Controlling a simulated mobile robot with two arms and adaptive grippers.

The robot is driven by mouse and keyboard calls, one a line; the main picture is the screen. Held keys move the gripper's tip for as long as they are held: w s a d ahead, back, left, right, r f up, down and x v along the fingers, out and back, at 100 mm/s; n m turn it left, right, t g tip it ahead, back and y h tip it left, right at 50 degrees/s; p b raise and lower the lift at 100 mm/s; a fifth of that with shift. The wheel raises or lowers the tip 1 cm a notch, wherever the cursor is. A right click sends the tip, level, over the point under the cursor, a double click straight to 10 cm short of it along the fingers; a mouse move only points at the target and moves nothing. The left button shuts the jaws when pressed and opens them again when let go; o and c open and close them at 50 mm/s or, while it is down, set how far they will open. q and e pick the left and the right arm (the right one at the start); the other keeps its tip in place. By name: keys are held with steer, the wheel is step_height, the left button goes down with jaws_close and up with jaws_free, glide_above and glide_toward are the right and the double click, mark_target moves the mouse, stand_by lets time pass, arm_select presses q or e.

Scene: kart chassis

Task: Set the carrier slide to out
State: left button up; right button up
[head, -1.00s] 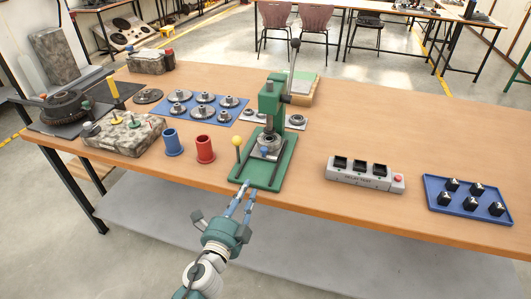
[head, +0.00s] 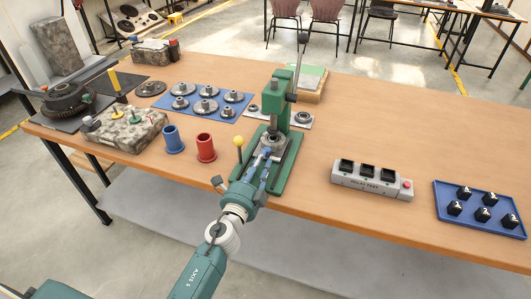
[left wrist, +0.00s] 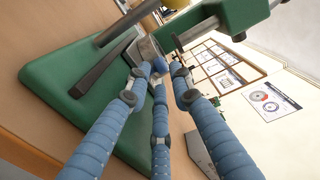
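The green press (head: 278,110) stands on its green base (head: 284,180) at the table's front edge. In the left wrist view the base (left wrist: 75,70) lies at left. A small blue knob (left wrist: 160,66) shows there in front of the carrier area under the press head. My left gripper (head: 267,156) reaches over the base from the front. In the left wrist view its fingertips (left wrist: 158,74) are spread around the knob, with gaps at the sides; I cannot tell whether they touch it. The fingers partly hide the slide in the head view. My right gripper is not in view.
A yellow-knobbed post (head: 238,142) stands close left of my gripper. Red (head: 206,149) and blue (head: 173,140) cups stand further left. A grey relay test box (head: 371,180) and a blue tray (head: 480,220) lie right. The tabletop between press and box is clear.

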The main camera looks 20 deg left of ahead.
mark_target(265, 162)
arm_select(q)
steer(key=w, duration=0.2)
steer(key=shift+w, duration=1.05)
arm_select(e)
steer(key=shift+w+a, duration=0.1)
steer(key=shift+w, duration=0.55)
arm_select(q)
jaws_close()
steer(key=shift+s, duration=0.15)
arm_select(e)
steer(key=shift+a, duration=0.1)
